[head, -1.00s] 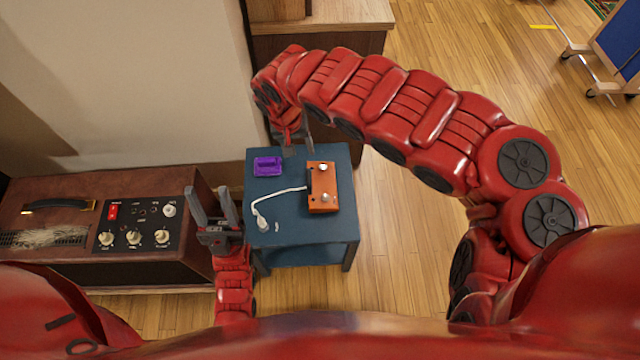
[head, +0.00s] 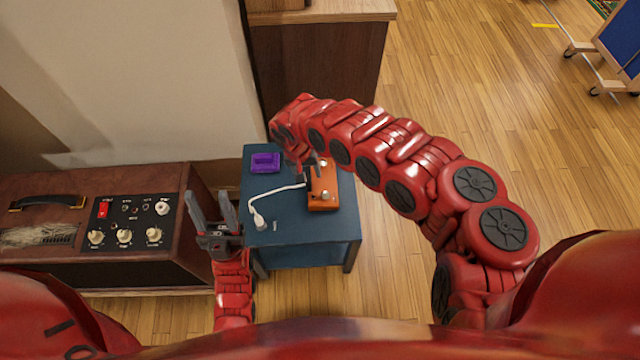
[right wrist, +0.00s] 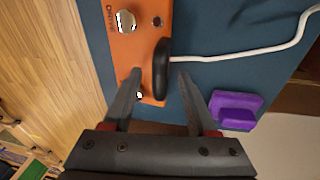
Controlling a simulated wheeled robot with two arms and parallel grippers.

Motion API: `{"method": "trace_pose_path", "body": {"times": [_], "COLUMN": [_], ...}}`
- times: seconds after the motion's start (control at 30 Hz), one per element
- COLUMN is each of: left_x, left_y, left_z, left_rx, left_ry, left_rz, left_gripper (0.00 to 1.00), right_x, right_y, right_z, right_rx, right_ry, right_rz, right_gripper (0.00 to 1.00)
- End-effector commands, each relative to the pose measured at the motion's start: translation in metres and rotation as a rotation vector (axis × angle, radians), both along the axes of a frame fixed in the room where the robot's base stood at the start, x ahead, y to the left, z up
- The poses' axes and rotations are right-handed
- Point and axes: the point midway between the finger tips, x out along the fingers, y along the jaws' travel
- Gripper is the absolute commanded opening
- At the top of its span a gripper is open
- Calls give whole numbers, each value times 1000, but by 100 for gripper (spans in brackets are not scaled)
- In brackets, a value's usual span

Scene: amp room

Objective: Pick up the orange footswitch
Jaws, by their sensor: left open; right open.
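The orange footswitch (head: 322,198) lies on the blue table (head: 285,232), with silver knobs and a white cable plugged into its left side. In the right wrist view the footswitch (right wrist: 143,48) shows a black plug on its side. My right gripper (head: 314,168) is open over the footswitch's far end and hides part of it. In the right wrist view my right gripper's fingers (right wrist: 158,80) are spread, one over the orange body and one over the blue tabletop past the plug. My left gripper (head: 213,208) is open and empty, left of the table, near the amplifier.
A purple object (head: 265,162) sits at the table's far left corner. The white cable (head: 277,194) runs across the tabletop. A brown amplifier (head: 95,222) stands left of the table, and a wooden cabinet (head: 315,75) stands behind it.

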Motion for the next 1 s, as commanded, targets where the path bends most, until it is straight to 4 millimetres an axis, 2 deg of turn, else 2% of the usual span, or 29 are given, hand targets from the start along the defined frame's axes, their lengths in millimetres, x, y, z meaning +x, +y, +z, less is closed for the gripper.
{"method": "trace_pose_path", "body": {"times": [0.03, 0.1, 0.33, 0.6, 0.67, 1.0], "left_x": [0, 0, 0, 0, 0, 0], "left_y": [0, 0, 0, 0, 0, 0], "left_z": [-3, -3, -3, -3, -3, -3], "left_rx": [0, 0, 0, 0, 0, 0], "left_ry": [0, 0, 0, 0, 0, 0], "left_rz": [0, 0, 0, 0, 0, 0], "left_gripper": [50, 50, 50, 50, 50, 50], "right_x": [-1, 1, 2, 2, 2, 2], "right_y": [0, -1, -2, -2, -2, -2], "right_z": [-7, -10, -9, -9, -9, -9], "right_rx": [1, 0, 0, 0, 0, 0], "right_ry": [2, 0, -2, -2, -2, -2], "right_rz": [-1, -1, -1, -1, -1, -2], "right_gripper": [58, 58, 57, 8, 0, 0]}}
